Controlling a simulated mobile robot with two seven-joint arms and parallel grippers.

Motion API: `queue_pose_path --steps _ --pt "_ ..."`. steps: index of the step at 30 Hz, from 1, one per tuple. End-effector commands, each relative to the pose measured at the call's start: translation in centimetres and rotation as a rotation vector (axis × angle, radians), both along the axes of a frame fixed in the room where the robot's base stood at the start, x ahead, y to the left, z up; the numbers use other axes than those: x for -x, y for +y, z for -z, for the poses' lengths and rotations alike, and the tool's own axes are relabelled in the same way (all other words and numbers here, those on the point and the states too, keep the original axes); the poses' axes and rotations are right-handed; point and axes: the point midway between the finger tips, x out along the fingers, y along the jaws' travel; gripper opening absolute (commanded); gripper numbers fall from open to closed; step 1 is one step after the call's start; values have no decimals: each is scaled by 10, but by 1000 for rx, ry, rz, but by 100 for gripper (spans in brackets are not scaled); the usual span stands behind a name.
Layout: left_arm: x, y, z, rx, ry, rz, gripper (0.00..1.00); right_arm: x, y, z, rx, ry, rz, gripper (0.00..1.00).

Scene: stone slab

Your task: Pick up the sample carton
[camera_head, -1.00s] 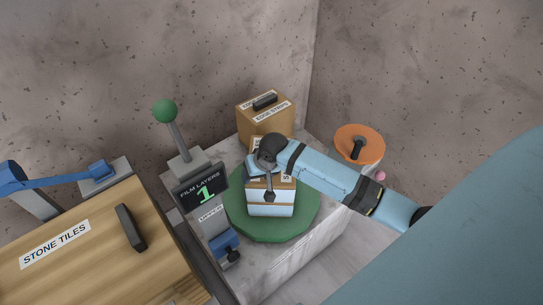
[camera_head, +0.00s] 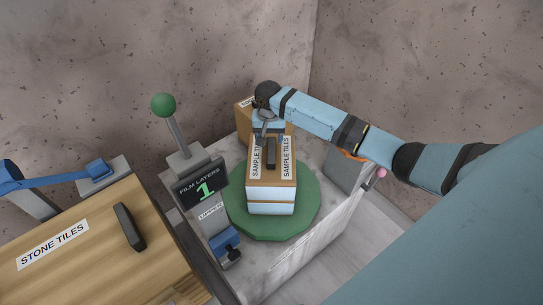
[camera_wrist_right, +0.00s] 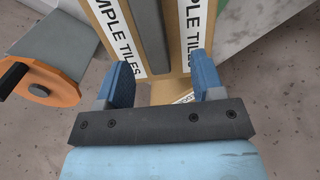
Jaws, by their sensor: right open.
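The sample carton (camera_head: 271,203) stands on a green round turntable (camera_head: 232,216), its lower sides pale and its brown top labelled SAMPLE TILES. A dark bar handle runs along its top; it also shows in the right wrist view (camera_wrist_right: 150,30), between two labels. My right gripper (camera_head: 268,138) is over the carton's far end. In the right wrist view its blue fingers (camera_wrist_right: 163,78) are open, with nothing held between them. Whether the fingertips touch the carton top cannot be told. My left gripper is not in view.
A brown carton (camera_head: 243,114) stands behind, partly hidden by my arm. An orange disc with a black knob (camera_wrist_right: 48,84) is beside it. A FILM LAYERS sign (camera_head: 202,190), a green-knobbed lever (camera_head: 164,105) and a wooden STONE TILES box (camera_head: 80,245) are at left.

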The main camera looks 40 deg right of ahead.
Motion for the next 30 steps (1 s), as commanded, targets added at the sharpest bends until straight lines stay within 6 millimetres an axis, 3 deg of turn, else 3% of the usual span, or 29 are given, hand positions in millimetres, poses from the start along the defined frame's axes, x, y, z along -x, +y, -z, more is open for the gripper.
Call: queue_pose_path --steps 7,15,23,24,30 --pt "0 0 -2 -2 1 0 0 3 -1 19 0 0 0 62" --pt "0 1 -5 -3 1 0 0 9 -3 56 1 -1 -1 62" --pt "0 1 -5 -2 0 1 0 9 -3 60 0 -2 -2 62" --pt "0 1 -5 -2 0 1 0 9 -3 60 0 -2 -1 59" --pt "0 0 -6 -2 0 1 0 9 -3 60 0 -2 -1 13"
